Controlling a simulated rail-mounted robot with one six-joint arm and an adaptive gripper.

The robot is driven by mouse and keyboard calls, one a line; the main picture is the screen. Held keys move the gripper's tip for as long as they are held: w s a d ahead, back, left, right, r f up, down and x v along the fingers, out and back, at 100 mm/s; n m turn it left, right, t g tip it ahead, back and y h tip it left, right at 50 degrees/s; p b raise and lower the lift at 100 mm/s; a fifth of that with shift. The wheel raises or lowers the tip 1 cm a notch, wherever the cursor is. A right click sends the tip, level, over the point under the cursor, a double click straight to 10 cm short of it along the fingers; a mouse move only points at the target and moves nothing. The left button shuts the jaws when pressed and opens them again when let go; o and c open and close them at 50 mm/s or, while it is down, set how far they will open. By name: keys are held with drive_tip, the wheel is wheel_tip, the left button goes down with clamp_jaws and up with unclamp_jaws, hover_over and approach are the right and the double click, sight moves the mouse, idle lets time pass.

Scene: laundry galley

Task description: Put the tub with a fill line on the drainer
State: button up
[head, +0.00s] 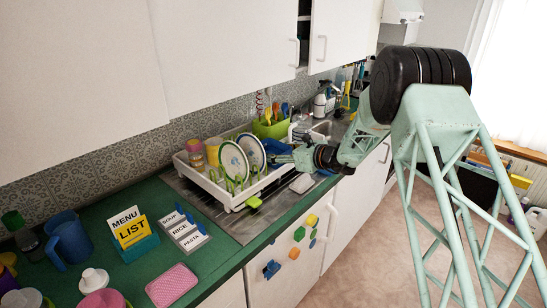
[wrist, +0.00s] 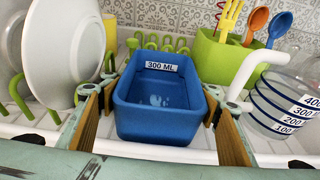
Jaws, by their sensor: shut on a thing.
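A blue tub (wrist: 152,122) with a "300 ML" label on its inner far wall fills the middle of the wrist view. In the head view the tub (head: 275,146) shows small, partly behind my gripper (head: 284,157). In the wrist view my gripper's (wrist: 160,112) wooden-looking fingers close on the tub's left and right sides. The tub is upright, over the white drainer (wrist: 265,158). Its underside is hidden, so I cannot tell whether it touches the drainer floor. In the head view the drainer (head: 226,197) stands on the counter.
White plates (wrist: 72,50) stand in green prongs left of the tub. A green utensil holder (wrist: 222,60) is behind it, to the right. A clear striped vessel with ML marks (wrist: 285,105) is close on the right. A menu stand (head: 130,232) and labels (head: 184,230) occupy the near counter.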

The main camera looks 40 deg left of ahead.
drive_tip(key=shift+r+p, duration=0.6)
drive_tip(key=shift+r, duration=1.55)
